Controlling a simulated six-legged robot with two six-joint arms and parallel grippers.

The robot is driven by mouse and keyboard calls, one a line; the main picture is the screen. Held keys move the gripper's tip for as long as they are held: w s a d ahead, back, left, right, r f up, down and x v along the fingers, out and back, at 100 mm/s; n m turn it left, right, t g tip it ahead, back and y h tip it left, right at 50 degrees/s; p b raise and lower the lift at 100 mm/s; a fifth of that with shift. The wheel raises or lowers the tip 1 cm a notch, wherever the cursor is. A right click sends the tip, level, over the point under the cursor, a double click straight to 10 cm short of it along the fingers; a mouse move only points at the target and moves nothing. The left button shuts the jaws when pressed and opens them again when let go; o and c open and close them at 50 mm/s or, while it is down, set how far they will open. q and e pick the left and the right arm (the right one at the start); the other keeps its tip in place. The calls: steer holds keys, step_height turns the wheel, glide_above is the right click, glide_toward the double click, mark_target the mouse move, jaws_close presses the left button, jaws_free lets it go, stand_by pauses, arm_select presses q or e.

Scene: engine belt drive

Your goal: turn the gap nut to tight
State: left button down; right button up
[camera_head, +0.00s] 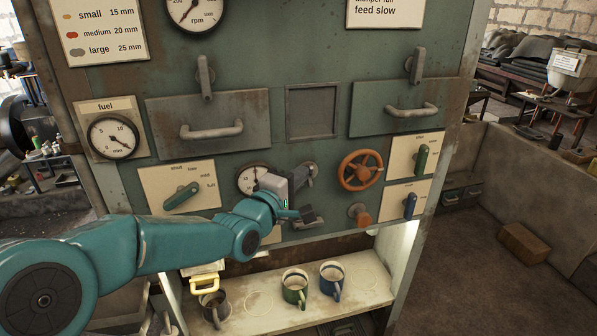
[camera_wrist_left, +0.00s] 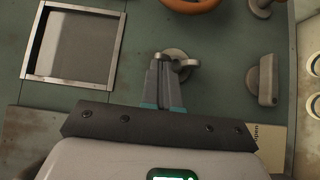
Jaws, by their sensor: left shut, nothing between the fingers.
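The grey round hub with a small lug (camera_wrist_left: 180,62) on the green panel looks like the gap nut; no label for it is readable. In the head view the hub (camera_head: 312,169) sits left of the orange handwheel, partly behind my gripper. My left gripper (camera_wrist_left: 165,64) is shut and empty, its tips over the hub's near side. I cannot tell whether they touch it. In the head view the left gripper (camera_head: 299,178) reaches in from the left, its grey body covering part of a gauge. My right gripper is not in view.
The orange handwheel (camera_head: 360,170) is right of the hub and an orange knob (camera_head: 361,213) is lower right. A dark grey handle (camera_head: 308,218) is just below. A square recess (camera_head: 313,110) is above. Mugs stand on the shelf (camera_head: 255,318) below.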

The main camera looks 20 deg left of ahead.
arm_select(q)
steer(key=shift+w, duration=0.15)
steer(key=shift+r, duration=0.15)
stand_by(0.4)
steer(key=shift+d+m+g, duration=0.1)
steer(key=shift+m+g, duration=0.3)
